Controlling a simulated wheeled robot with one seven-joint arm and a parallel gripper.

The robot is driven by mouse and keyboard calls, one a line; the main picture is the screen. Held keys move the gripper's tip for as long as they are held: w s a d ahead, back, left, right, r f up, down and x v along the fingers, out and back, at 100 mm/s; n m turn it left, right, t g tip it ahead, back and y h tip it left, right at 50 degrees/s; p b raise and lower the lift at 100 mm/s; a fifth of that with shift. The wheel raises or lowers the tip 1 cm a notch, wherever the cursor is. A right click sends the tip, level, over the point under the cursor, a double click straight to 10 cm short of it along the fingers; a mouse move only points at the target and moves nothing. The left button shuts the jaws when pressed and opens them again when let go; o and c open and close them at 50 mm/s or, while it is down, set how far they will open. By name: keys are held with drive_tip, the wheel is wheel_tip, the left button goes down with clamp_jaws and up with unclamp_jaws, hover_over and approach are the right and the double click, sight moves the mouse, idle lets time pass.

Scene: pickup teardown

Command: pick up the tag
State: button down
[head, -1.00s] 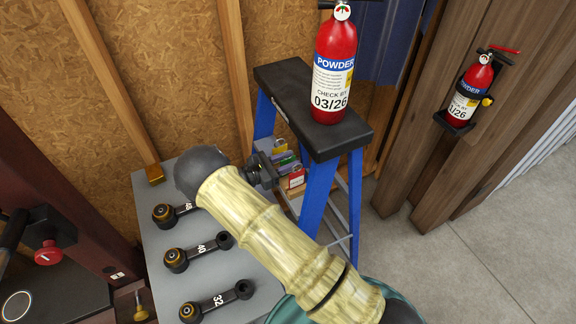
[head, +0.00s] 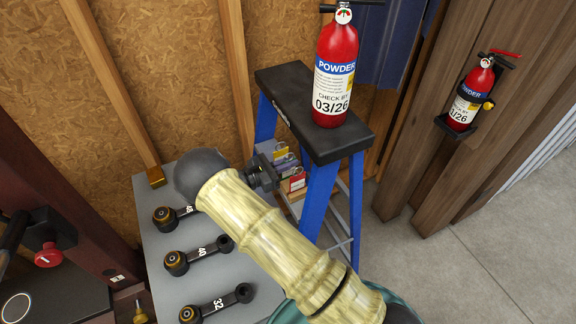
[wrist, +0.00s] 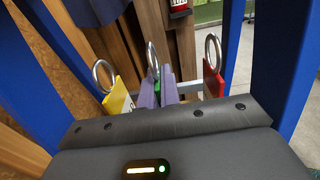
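Small coloured tags stand in a row on a low ladder shelf. A yellow tag (wrist: 118,98) with a metal ring is at left in the wrist view, and a red tag (wrist: 212,82) with a ring is at right. Between them are purple-grey upright pieces (wrist: 148,96) with a bit of green and another ring; I cannot tell which parts are tag or finger.
The blue stepladder (head: 321,198) encloses the shelf, its legs close on both sides. A red extinguisher (head: 336,75) stands on its black top (head: 290,84). A grey board (head: 160,240) with several numbered levers lies left of my arm. Open floor (head: 440,270) is at right.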

drive_tip(key=shift+r, duration=0.35)
wheel_tip(320, 180, up, 2)
drive_tip(key=shift+r+b, duration=0.1)
drive_tip(key=shift+b, duration=0.4)
drive_tip(key=b+v, duration=0.3)
drive_tip(key=v, duration=1.5)
drive_tip(key=shift+b, duration=0.4)
drive_tip(key=shift+w+r, duration=0.1)
